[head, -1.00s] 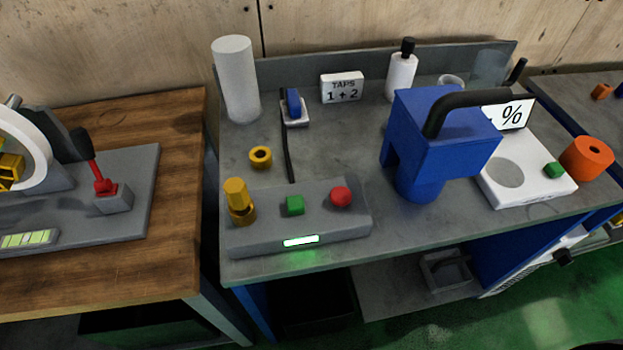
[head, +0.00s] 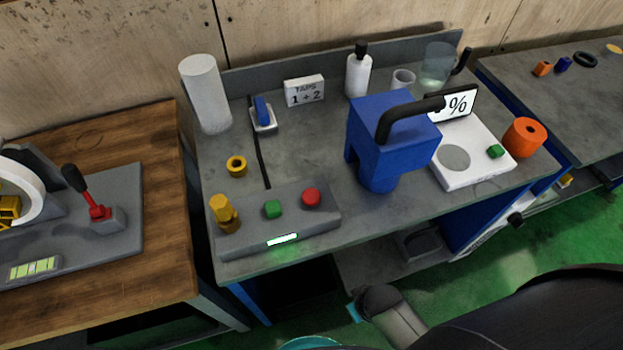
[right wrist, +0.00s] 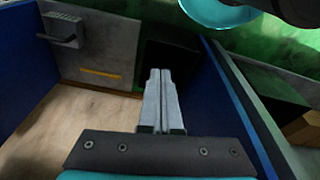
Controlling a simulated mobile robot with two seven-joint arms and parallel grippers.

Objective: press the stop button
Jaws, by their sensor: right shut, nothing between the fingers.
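The grey control panel (head: 325,225) sits at the front left of the grey bench. I read no label on the buttons; the red one looks like the stop button. My right gripper (right wrist: 160,75) is shut and empty in the right wrist view, with neither button in sight there. In the head view my dark arm shows at the bottom right, below the bench front. My left gripper is out of view.
A blue machine (head: 390,145) with a black handle stands right of the panel. A white scale (head: 474,160), an orange cylinder (head: 524,137) and a white roll (head: 205,95) are also on the bench. A wooden table (head: 165,225) with a red lever (head: 99,211) is at left.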

